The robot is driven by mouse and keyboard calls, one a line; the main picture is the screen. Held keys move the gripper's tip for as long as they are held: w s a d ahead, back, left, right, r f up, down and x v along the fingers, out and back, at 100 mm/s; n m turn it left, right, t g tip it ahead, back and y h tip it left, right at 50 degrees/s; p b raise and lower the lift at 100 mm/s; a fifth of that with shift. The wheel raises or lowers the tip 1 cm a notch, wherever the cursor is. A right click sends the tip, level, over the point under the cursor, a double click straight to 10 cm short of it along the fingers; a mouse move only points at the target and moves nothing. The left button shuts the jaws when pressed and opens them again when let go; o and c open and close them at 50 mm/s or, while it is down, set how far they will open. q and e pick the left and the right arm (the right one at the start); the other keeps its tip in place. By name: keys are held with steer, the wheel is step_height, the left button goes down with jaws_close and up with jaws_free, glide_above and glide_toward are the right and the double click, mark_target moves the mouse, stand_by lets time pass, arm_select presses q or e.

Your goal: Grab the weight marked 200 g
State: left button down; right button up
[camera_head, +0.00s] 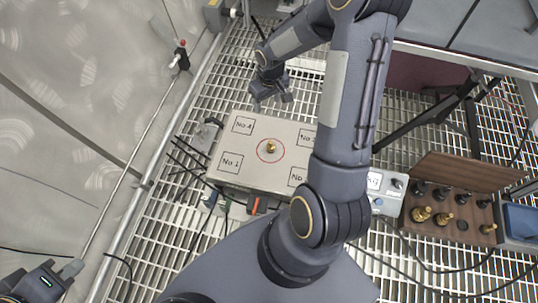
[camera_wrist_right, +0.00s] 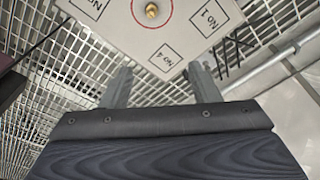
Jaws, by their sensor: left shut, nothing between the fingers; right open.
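A small brass weight (camera_head: 271,147) stands inside a red circle in the middle of a pale platform (camera_head: 225,150) with corner squares labelled No. It also shows at the top of the right wrist view (camera_wrist_right: 151,10). Several brass weights (camera_head: 421,214) stand in an open wooden case (camera_head: 474,236) at the right. No gram marking is readable on any weight. My right gripper (camera_head: 272,97) is open and empty, just beyond the far edge of the platform; its two fingers (camera_wrist_right: 161,82) are apart. My left gripper (camera_head: 72,268) is shut and empty at the lower left.
A small display box (camera_head: 388,203) stands between the platform and the case, partly hidden by my right arm. A blue item (camera_head: 520,222) lies right of the case. Dark cables cross the grated floor (camera_head: 185,215). A metal rail (camera_head: 145,185) runs along the left wall.

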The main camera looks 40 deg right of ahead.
mark_target(271, 141)
steer(key=shift+n+g, duration=0.6)
steer(key=shift+g, duration=0.1)
steer(key=f+b, duration=0.1)
steer(key=f, duration=0.7)
steer(key=d+f+b, duration=0.1)
steer(key=f+b, duration=0.1)
steer(key=f, duration=0.6)
steer(key=f+b, duration=0.1)
steer(key=f, duration=0.7)
steer(key=shift+w+d+b, duration=0.2)
steer(key=shift+d+b, duration=0.1)
steer(key=shift+b, duration=0.1)
steer(key=f+b, duration=0.1)
steer(key=f, duration=0.1)
steer(key=f+b, duration=0.2)
steer(key=f, duration=0.1)
steer(key=shift+w+d+f, duration=0.2)
steer(key=shift+d+f, duration=0.05)
steer(key=shift+f, duration=0.05)
arm_select(q)
step_height(271, 141, down, 10)
steer(key=shift+r, duration=0.15)
arm_select(e)
steer(key=shift+r, duration=0.1)
jaws_close()
arm_select(q)
steer(key=shift+r, duration=0.1)
arm_select(e)
steer(key=shift+r, duration=0.15)
